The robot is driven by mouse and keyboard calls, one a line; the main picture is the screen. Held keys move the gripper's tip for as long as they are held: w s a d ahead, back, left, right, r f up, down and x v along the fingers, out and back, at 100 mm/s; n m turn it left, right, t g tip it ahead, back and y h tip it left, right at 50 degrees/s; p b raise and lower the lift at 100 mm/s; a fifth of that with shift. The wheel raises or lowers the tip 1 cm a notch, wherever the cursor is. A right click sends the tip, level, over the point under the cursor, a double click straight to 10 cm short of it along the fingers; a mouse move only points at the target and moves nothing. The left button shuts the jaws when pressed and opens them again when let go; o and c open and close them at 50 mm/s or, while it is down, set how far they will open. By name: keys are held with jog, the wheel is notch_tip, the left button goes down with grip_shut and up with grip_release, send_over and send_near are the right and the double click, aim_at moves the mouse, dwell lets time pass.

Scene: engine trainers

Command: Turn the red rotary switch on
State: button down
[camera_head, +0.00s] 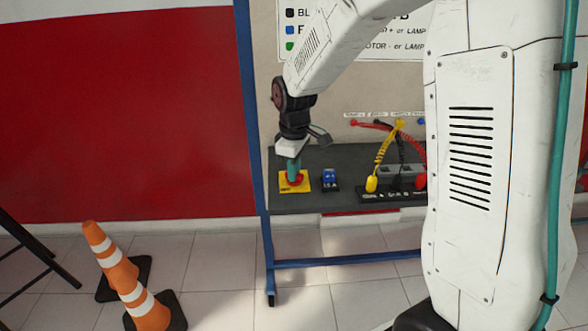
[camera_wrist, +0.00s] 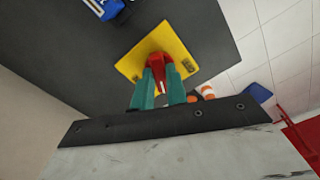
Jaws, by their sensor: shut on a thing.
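The red rotary switch (camera_head: 297,180) sits on a yellow plate (camera_head: 286,186) at the left end of the dark shelf. In the wrist view the red knob (camera_wrist: 160,65) stands between the two teal fingers of my gripper (camera_wrist: 162,82), on the yellow plate (camera_wrist: 182,52). My gripper (camera_head: 292,172) comes down on the switch from above, and its fingers are shut on the knob. The fingers hide part of the knob. A pale mark shows on the knob, and small labels show on the plate, too small to read.
A blue part (camera_head: 330,177) sits right of the yellow plate on the shelf (camera_head: 300,205). Farther right are a yellow plug (camera_head: 371,184) and yellow, black and red cables. A blue frame post (camera_head: 250,110) stands left. Orange-white cones (camera_head: 112,260) stand on the tiled floor.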

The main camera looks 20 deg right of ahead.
jog(key=m, duration=0.6)
jog(key=shift+m, duration=0.3)
jog(key=m, duration=0.6)
dwell(0.4)
jog(key=c, duration=1.4)
grip_release()
notch_tip(320, 180, up, 8)
jog(key=shift+f, duration=0.1)
